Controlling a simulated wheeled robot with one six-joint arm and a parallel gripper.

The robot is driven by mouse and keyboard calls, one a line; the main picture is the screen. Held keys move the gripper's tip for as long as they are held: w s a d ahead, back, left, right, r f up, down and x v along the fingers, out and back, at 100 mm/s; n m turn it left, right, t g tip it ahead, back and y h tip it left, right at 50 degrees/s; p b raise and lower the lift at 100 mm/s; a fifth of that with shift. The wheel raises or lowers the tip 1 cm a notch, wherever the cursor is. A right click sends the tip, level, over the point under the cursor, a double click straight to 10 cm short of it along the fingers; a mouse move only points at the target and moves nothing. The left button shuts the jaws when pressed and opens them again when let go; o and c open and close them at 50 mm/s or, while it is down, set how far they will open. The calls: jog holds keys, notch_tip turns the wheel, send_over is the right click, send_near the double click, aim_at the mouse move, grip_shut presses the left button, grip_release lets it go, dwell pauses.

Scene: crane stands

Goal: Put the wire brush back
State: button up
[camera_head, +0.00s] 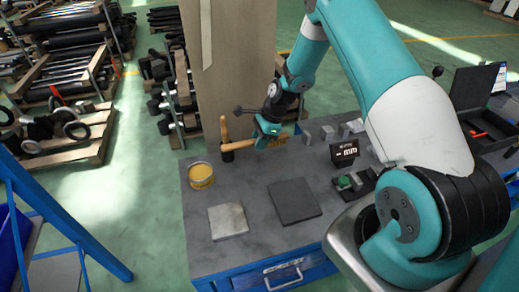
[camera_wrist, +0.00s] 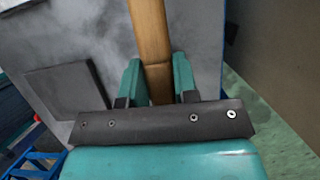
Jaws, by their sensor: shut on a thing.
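My gripper (camera_head: 268,128) is shut on a long light-brown wooden piece, which I take to be the wire brush (camera_head: 243,144). It lies roughly level over the far part of the grey workbench (camera_head: 260,240). In the wrist view the wooden piece (camera_wrist: 150,25) runs between the two teal fingers (camera_wrist: 157,66) and out past them. No bristles can be made out. Whether the wood touches the bench I cannot tell. A hammer-like tool with an upright wooden handle (camera_head: 224,129) and dark head stands by the left end of the piece, close to it or touching.
On the bench are a yellow tin (camera_head: 201,176), a light metal plate (camera_head: 228,220), a dark plate (camera_head: 294,201), several grey blocks (camera_head: 327,133) and a small display box (camera_head: 344,152). An open dark case (camera_head: 478,90) is at right. A tall brown panel (camera_head: 238,70) stands behind.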

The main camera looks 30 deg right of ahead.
aim_at(256, 161)
jog(key=shift+f+p, duration=0.65)
jog(key=shift+f, duration=2.3)
jog(key=shift+f, duration=0.15)
jog(key=o, duration=0.9)
